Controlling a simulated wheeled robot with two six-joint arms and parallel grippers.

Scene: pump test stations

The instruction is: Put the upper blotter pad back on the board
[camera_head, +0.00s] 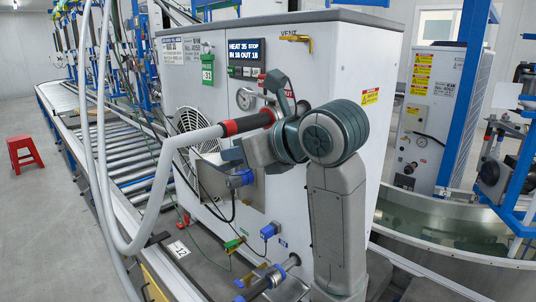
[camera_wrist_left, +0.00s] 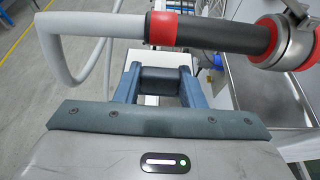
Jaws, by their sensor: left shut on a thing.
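I can make out neither a blotter pad nor a board in either view. My left gripper (camera_head: 236,160) is in front of the white test cabinet (camera_head: 347,70), just below the grey hose (camera_head: 165,160). In the left wrist view, its blue-grey fingers (camera_wrist_left: 160,76) are on either side of a short dark cylinder-like thing (camera_wrist_left: 160,80) and shut on it. What this thing belongs to is hidden. The hose's dark end section (camera_wrist_left: 218,33), with red rings, crosses just beyond the fingertips. My right gripper is not in view.
A pressure gauge (camera_head: 245,98) and display (camera_head: 246,50) are on the cabinet. A blue fitting (camera_head: 240,180) with a black cable is below the gripper. A roller conveyor (camera_head: 125,165) runs along the left. A red stool (camera_head: 24,151) stands on open floor at far left.

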